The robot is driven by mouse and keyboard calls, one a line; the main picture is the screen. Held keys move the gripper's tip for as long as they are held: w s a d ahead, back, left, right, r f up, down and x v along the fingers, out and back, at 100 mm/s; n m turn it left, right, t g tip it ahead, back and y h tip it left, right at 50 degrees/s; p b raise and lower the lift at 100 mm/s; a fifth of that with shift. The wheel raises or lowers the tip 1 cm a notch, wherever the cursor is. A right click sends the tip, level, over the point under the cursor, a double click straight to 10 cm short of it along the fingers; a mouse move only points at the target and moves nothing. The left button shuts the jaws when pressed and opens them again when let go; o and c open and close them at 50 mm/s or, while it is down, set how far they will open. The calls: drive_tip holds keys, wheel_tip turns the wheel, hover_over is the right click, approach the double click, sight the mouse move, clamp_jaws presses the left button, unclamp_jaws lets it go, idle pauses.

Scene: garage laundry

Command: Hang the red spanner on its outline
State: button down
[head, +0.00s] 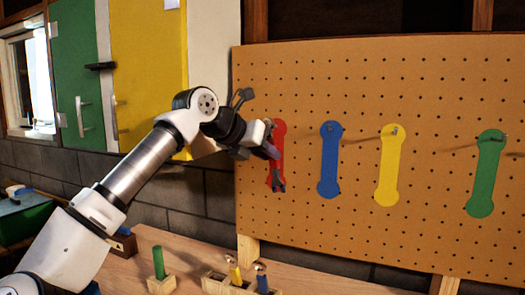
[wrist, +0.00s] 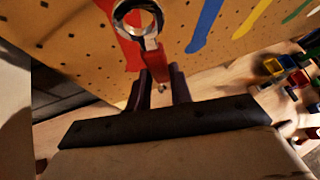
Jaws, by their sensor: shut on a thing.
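The red outline (head: 281,134) is at the left of the pegboard, partly hidden by my gripper. My gripper (head: 270,146) is in front of it, shut on the red spanner (head: 278,181), whose dark open-jaw end points down over the outline's lower part. In the wrist view the spanner's metal ring end (wrist: 151,42) and red handle (wrist: 154,64) rise from between the two fingers (wrist: 162,88). The ring lies in front of the red outline (wrist: 119,32). I cannot tell whether the ring touches the board or is on a peg.
The pegboard (head: 432,85) also bears blue (head: 329,165), yellow (head: 391,170) and green (head: 486,180) outlines with pegs near their tops. Below, a wooden bench (head: 205,247) carries a green-handled tool (head: 158,262) and yellow (head: 235,274) and blue (head: 262,281) ones in wooden blocks.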

drive_tip(key=shift+w+d+f+p, duration=0.1)
drive_tip(key=shift+w+d+p, duration=0.2)
drive_tip(key=shift+w, duration=0.3)
drive_tip(key=shift+w+d+p, duration=0.25)
drive_tip(key=shift+w, duration=0.35)
drive_tip(key=shift+w+d+f, duration=0.2)
drive_tip(key=shift+w+f, duration=0.3)
drive_tip(key=shift+f, duration=0.15)
drive_tip(key=c, duration=1.2)
unclamp_jaws()
drive_tip(key=shift+o, duration=0.2)
